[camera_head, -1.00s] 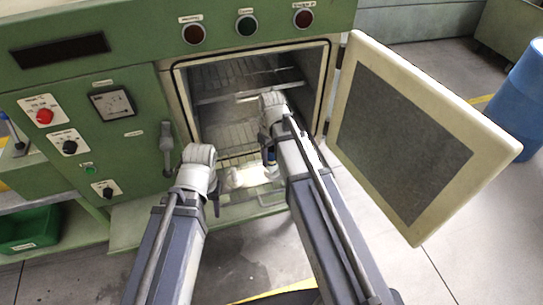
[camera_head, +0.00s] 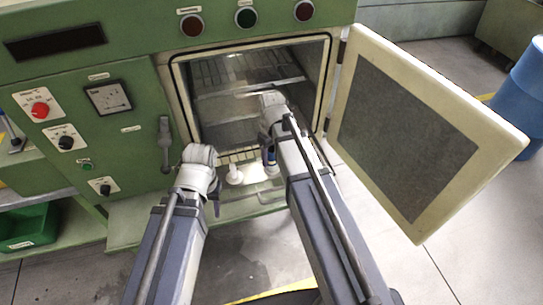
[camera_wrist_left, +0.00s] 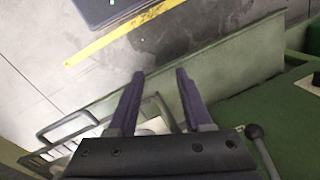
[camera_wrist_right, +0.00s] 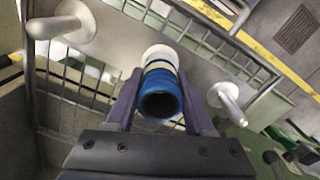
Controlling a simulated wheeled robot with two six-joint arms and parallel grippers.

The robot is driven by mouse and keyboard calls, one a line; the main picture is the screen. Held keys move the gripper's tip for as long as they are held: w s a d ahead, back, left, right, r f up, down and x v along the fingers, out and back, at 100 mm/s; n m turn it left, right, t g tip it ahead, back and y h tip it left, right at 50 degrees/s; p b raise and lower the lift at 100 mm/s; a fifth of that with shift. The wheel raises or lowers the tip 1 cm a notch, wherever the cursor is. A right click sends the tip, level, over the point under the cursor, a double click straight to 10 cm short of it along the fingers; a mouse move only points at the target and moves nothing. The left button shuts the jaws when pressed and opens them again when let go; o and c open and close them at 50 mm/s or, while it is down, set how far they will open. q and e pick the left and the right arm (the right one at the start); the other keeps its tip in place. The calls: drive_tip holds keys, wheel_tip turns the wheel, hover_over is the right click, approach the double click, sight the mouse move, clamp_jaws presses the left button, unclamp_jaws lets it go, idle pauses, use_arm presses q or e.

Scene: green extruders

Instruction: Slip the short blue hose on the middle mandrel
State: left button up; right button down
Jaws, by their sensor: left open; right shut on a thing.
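The short blue hose (camera_wrist_right: 160,96) has light bands near its far end. In the right wrist view it sits between the fingers of my right gripper (camera_wrist_right: 158,82), which is shut on it, its dark open end facing the camera. A white round part of the middle mandrel (camera_wrist_right: 160,52) shows just behind the hose. I cannot tell whether the hose is around it. White mandrels stand to the left (camera_wrist_right: 68,22) and right (camera_wrist_right: 230,98). In the head view my right gripper (camera_head: 268,152) is at the oven opening. My left gripper (camera_wrist_left: 158,76) is open and empty.
The mandrels are at a wire rack (camera_wrist_right: 80,85) in the green machine's open chamber (camera_head: 250,95). The open door (camera_head: 400,140) stands right of my right arm. A lever handle (camera_head: 165,145) is on the machine front. Floor is clear in front.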

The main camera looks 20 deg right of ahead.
drive_tip(key=shift+c, duration=1)
unclamp_jaws()
wheel_tip(320, 180, up, 8)
drive_tip(key=p, duration=0.8)
drive_tip(key=shift+f, duration=0.1)
drive_tip(key=shift+f, duration=0.1)
drive_tip(key=s+a+m+h+b, duration=0.1)
drive_tip(key=s+a, duration=0.9)
drive_tip(key=s, duration=0.4)
drive_tip(key=shift+s+a+f, duration=0.15)
drive_tip(key=shift+a+f, duration=0.1)
drive_tip(key=shift+f, duration=0.05)
